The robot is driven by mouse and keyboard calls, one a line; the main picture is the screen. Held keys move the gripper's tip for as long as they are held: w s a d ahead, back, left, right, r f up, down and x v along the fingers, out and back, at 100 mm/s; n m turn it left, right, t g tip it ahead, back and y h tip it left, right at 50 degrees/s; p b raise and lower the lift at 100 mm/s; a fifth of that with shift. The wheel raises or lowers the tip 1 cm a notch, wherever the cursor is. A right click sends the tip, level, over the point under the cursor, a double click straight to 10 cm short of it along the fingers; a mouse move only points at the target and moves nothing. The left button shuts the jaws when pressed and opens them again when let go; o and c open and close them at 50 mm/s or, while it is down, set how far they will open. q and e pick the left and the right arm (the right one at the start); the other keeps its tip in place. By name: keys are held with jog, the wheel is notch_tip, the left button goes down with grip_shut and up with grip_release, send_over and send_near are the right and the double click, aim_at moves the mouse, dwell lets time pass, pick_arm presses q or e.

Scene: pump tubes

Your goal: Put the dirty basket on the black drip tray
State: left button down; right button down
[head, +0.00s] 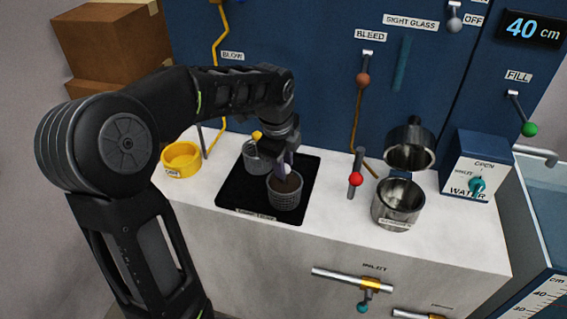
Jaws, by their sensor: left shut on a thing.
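The dirty basket (285,200) is a grey mesh cup with dark brown matter in its top. It is upright at the front right part of the black drip tray (234,191). I cannot tell whether its bottom touches the tray or hangs just above it. My left gripper (287,170) points down from above and is shut on the basket's rim. A second grey basket (256,163) stands at the back of the tray, partly hidden by my left gripper and arm. My right gripper is not in view.
A yellow ring-shaped cup (181,159) stands left of the tray. A red-knobbed lever (355,178) and an open metal cylinder (399,202) stand to the right, with a metal cap (410,148) above. The white counter (333,212) between is clear.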

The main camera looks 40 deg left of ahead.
aim_at(279, 188)
pick_arm(q)
jog(key=c, duration=1.1)
grip_release()
jog(key=shift+f, duration=0.15)
jog(key=shift+c, duration=0.2)
notch_tip(279, 188, up, 12)
jog(key=s, duration=0.2)
jog(key=shift+s+d, duration=0.15)
